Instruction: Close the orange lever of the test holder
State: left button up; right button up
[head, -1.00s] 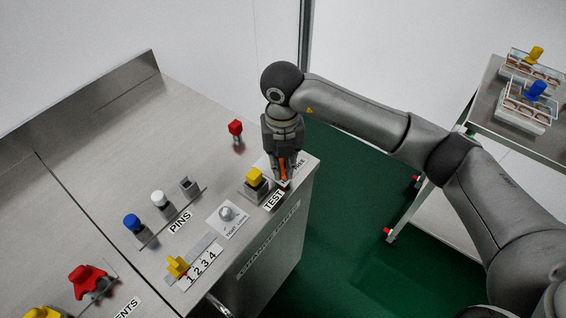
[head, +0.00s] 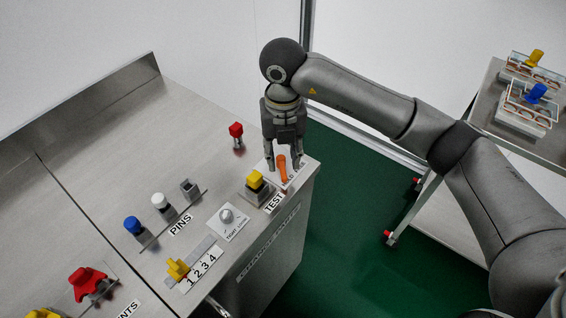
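The orange lever (head: 282,168) stands upright, leaning slightly, at the right end of the steel bench. The test holder (head: 257,193) is just to its left, beside the TEST label, with a yellow piece (head: 255,179) in it. My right gripper (head: 284,166) points down over the lever, its two fingers spread apart with the lever showing between them. I cannot tell whether a finger touches the lever. My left gripper is not in view.
A red-topped pin (head: 236,135) stands behind the holder. A round knob (head: 227,215), a numbered yellow slider (head: 177,268) and blue (head: 134,225) and white (head: 160,202) pins stand to the left. A trolley (head: 487,125) with trays is at right.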

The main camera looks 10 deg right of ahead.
aim_at(283, 171)
notch_tip(283, 171, up, 8)
jog(key=shift+f, duration=0.25)
dwell(0.4)
